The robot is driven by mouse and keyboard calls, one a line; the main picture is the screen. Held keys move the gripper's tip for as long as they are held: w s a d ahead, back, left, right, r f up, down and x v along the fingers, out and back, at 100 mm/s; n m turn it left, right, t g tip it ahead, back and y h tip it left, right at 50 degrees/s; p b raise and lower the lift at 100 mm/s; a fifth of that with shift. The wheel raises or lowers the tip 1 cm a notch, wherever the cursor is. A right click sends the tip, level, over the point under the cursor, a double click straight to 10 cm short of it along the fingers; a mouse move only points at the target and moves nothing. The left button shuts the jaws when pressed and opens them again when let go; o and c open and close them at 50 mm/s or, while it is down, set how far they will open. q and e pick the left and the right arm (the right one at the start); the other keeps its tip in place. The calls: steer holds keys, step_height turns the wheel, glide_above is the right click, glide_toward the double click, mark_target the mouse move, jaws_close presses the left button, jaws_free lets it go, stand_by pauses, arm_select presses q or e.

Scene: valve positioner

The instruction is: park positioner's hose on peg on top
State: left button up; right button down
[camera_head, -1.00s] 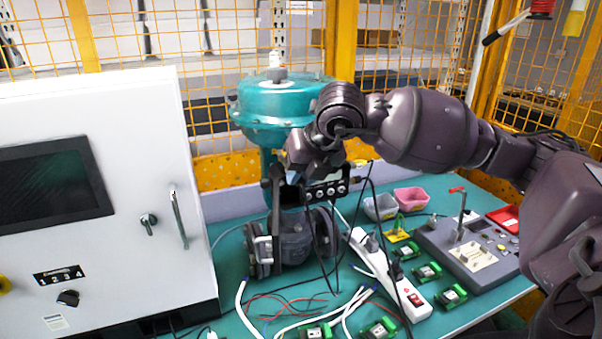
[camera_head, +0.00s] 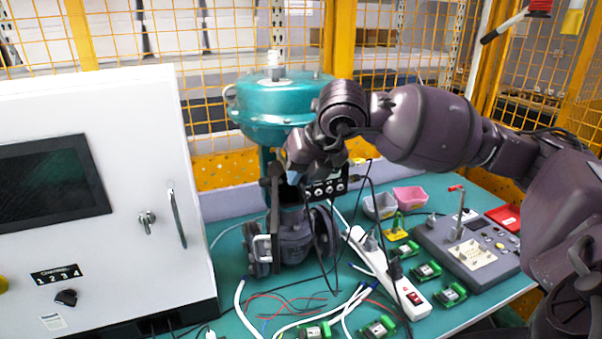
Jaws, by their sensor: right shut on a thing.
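The teal valve actuator (camera_head: 280,108) stands upright on the bench, with a pale fitting (camera_head: 274,62) on its top. Below it is the dark valve body (camera_head: 290,240). The black positioner (camera_head: 326,188), with a row of round buttons or gauges, is mounted at the front under the actuator. My right gripper (camera_head: 292,178) reaches down at the positioner's left end, in front of the valve's neck. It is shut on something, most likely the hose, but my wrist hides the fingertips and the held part. I cannot single out a peg. My left gripper is out of view.
A white control cabinet (camera_head: 130,245) stands close on the left. Thin black cables (camera_head: 372,215) hang right of the positioner. A white power strip (camera_head: 385,268), green modules (camera_head: 427,271), pink bin (camera_head: 409,197) and grey test box (camera_head: 470,250) crowd the bench's right side.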

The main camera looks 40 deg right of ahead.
steer(key=shift+s, duration=0.25)
steer(key=shift+s+a, duration=0.1)
steer(key=shift+s, duration=0.1)
stand_by(0.4)
stand_by(0.3)
steer(key=shift+s+b, duration=0.15)
steer(key=shift+b, duration=0.15)
steer(key=shift+s+a, duration=0.15)
steer(key=shift+s, duration=0.2)
steer(key=shift+s+a+b, duration=0.2)
steer(key=shift+s+b, duration=0.1)
steer(key=shift+s, duration=0.45)
steer(key=shift+s+a+b, duration=0.15)
steer(key=shift+s+b, duration=0.15)
steer(key=shift+s, duration=0.4)
